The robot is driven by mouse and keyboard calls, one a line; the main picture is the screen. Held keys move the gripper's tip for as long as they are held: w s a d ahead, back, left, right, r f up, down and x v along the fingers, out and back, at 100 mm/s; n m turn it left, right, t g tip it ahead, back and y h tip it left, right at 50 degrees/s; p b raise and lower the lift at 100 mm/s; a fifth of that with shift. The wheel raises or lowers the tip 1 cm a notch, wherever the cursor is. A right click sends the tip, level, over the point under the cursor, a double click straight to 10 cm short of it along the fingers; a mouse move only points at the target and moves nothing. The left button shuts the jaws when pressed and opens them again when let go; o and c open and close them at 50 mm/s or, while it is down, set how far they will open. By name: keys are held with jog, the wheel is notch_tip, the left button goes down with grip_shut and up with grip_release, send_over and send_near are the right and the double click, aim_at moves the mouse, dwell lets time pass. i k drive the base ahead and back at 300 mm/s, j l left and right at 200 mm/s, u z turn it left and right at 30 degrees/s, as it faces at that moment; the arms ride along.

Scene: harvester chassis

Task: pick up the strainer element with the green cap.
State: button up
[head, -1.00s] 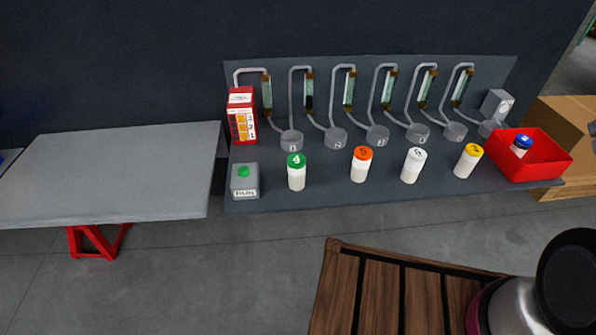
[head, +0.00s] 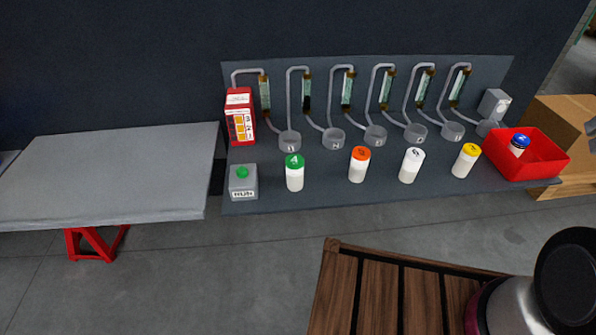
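The strainer element with the green cap (head: 294,173) stands upright on the dark bench, a white cylinder under a green lid with a mark on top. It is the leftmost in a row with an orange-capped element (head: 359,164), a white-capped one (head: 411,165) and a yellow-capped one (head: 466,160). Nothing touches the green-capped element. My gripper is not in view; only a part of my own arm shows at the lower right.
A grey box with a green button (head: 243,182) stands left of the green-capped element. Grey cups with pipes (head: 333,138) line the bench's back. A red bin (head: 541,160) at right holds a blue-capped element (head: 519,145). A grey table (head: 110,175) stands left.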

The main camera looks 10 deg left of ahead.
aim_at(294, 163)
jog(key=k+j+u, duration=0.15)
jog(key=u, duration=0.25)
jog(key=k+j+u, duration=0.1)
jog(key=j+u, duration=0.3)
jog(key=k+j+u, duration=0.1)
jog(key=u, duration=0.3)
